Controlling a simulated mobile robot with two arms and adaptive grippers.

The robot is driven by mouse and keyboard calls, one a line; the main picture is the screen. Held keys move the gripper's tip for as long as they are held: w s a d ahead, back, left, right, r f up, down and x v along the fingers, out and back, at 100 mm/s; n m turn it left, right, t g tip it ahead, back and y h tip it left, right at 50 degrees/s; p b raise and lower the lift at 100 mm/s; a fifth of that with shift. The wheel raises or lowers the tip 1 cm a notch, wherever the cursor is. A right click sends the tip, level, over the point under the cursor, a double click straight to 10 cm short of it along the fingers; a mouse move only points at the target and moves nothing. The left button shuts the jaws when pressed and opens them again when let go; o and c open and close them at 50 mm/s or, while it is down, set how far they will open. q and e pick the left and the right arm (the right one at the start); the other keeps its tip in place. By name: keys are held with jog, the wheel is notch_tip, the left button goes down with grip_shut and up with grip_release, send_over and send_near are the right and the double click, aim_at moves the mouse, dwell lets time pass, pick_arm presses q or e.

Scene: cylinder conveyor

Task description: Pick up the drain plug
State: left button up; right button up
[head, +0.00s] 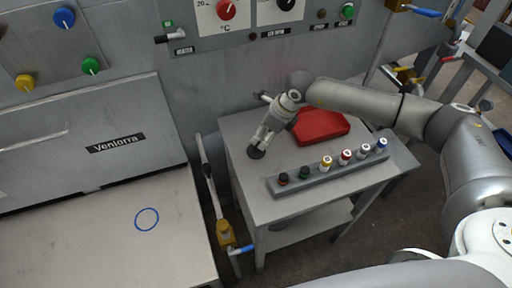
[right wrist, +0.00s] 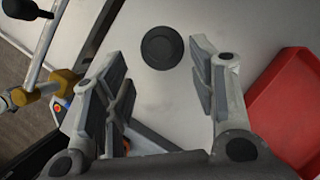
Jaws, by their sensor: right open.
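The drain plug is a round dark disc (right wrist: 162,46) lying flat on the pale table top in the right wrist view. It lies just beyond the fingertips, roughly centred between them. In the head view the dark disc (head: 256,153) shows near the table's left edge, beside the fingertips. My right gripper (head: 264,138) points down over the left part of the small table (head: 240,128). In the right wrist view its two fingers (right wrist: 163,80) are wide apart with nothing between them. My left gripper is not in view.
A red tray (head: 322,126) lies right of my right gripper. A grey rack (head: 340,172) with several colour-capped cylinders stands along the table's front. A pipe with a yellow valve (head: 225,232) runs left of the table. A counter with a blue ring (head: 147,219) is further left.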

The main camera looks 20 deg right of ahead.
aim_at(256, 147)
jog(key=shift+x, duration=0.9)
jog(key=shift+w+a+f+p, duration=0.1)
jog(key=shift+a+f+p, duration=0.1)
jog(key=shift+f+p, duration=0.2)
jog(key=shift+p+x, duration=0.55)
jog(key=shift+x, duration=1.65)
jog(key=shift+r, duration=0.1)
jog(key=c, duration=1.2)
jog(key=shift+o, duration=0.2)
